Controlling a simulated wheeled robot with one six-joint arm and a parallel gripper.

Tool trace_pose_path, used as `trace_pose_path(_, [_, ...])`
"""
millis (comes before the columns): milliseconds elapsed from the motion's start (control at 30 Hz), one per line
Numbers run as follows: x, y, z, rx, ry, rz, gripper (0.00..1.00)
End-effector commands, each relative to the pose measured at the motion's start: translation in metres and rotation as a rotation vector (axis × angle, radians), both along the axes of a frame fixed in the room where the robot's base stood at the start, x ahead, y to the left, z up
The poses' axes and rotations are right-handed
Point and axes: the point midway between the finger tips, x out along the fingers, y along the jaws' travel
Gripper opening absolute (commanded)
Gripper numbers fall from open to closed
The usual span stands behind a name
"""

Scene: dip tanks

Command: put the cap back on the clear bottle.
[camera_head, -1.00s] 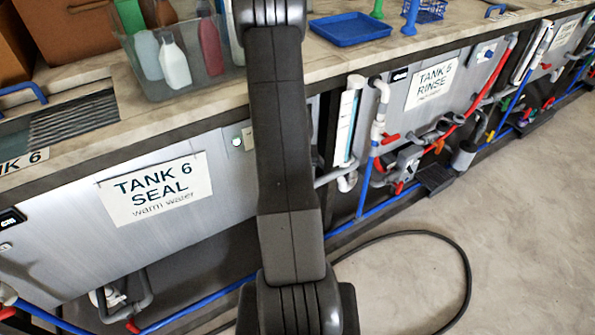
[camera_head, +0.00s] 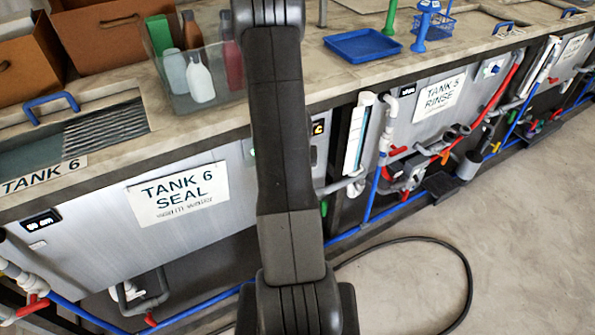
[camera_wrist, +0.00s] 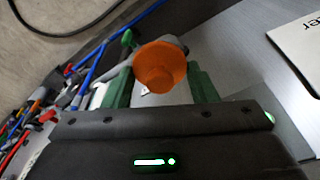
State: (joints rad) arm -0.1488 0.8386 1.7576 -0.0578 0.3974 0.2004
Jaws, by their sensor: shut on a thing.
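In the wrist view my gripper (camera_wrist: 160,88) has its green fingers on either side of an orange, round, flared thing (camera_wrist: 160,66), which looks like the cap, and is shut on it. A pale grey-white shape shows right behind the orange thing; I cannot tell whether it is joined to it. In the head view my dark arm runs up the middle, and the gripper is out of frame. No bottle there can be made out as the clear one.
A see-through bin (camera_head: 215,98) holding several coloured bottles stands on the counter beside brown boxes (camera_head: 115,38). A blue tray (camera_head: 362,45) and a blue basket (camera_head: 436,25) lie right of my arm. Tank 6 (camera_head: 180,198) is at left, with pipes along the fronts. A black cable (camera_head: 440,240) loops on the floor.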

Motion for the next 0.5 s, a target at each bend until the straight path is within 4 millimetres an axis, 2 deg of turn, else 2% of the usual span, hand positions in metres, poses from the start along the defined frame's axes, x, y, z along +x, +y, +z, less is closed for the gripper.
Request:
trace_pose_path(33, [0.000, 0.003, 0.014, 0.000, -0.002, 0.006, 0.31])
trace_pose_path(133, [-0.004, 0.027, 0.031, 0.001, -0.006, 0.046, 0.31])
trace_pose_path(267, [-0.009, 0.059, 0.063, 0.001, -0.007, 0.097, 0.31])
trace_pose_path(500, [-0.024, 0.138, 0.144, 0.004, -0.010, 0.226, 0.31])
